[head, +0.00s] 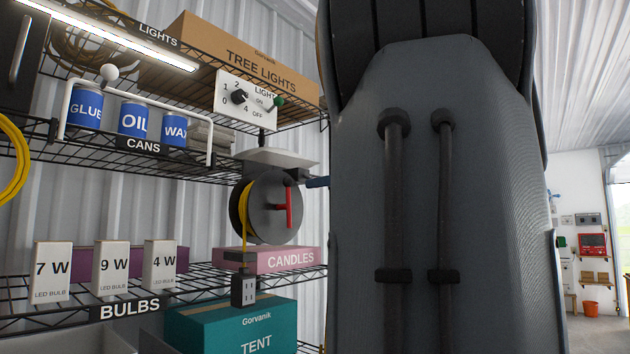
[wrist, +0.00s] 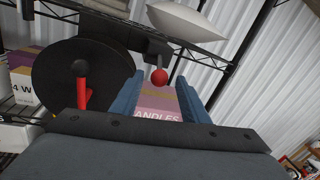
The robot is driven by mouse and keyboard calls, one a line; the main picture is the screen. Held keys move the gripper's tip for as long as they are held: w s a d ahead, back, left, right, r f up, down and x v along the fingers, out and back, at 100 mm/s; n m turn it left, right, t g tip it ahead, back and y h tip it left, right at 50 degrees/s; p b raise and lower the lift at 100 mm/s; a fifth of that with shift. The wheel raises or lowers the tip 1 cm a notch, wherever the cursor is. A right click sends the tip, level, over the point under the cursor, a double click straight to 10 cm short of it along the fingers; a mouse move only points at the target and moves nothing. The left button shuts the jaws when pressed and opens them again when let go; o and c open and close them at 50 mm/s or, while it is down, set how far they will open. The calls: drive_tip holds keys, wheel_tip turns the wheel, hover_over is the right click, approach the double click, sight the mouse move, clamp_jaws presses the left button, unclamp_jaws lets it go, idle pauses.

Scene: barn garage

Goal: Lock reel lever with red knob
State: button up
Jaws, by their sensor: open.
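The cable reel (head: 262,222) hangs under a shelf, with yellow cable on it and a red crank handle (head: 289,207) on its face. In the wrist view the reel (wrist: 60,88) is at the left, and its red crank (wrist: 83,94) has a dark knob. The round red knob (wrist: 159,76) of the lock lever sits on a dark mount right of the reel. My gripper (wrist: 160,82) is open, and the red knob appears between its blue fingertips; contact and depth are unclear.
A pink candles box (head: 290,259) lies on the shelf below the reel. A black socket (head: 243,291) hangs beneath the reel on the yellow cable. A teal tent box (head: 240,328) stands lower. A switch panel (head: 250,98) is above. Wire shelf edges surround the reel.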

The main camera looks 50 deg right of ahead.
drive_tip(key=shift+w+d+p, duration=0.1)
drive_tip(key=shift+w+p, duration=0.3)
drive_tip(key=shift+w, duration=1.1)
drive_tip(key=shift+c, duration=0.3)
drive_tip(key=c, duration=1)
drive_tip(key=shift+o, duration=0.2)
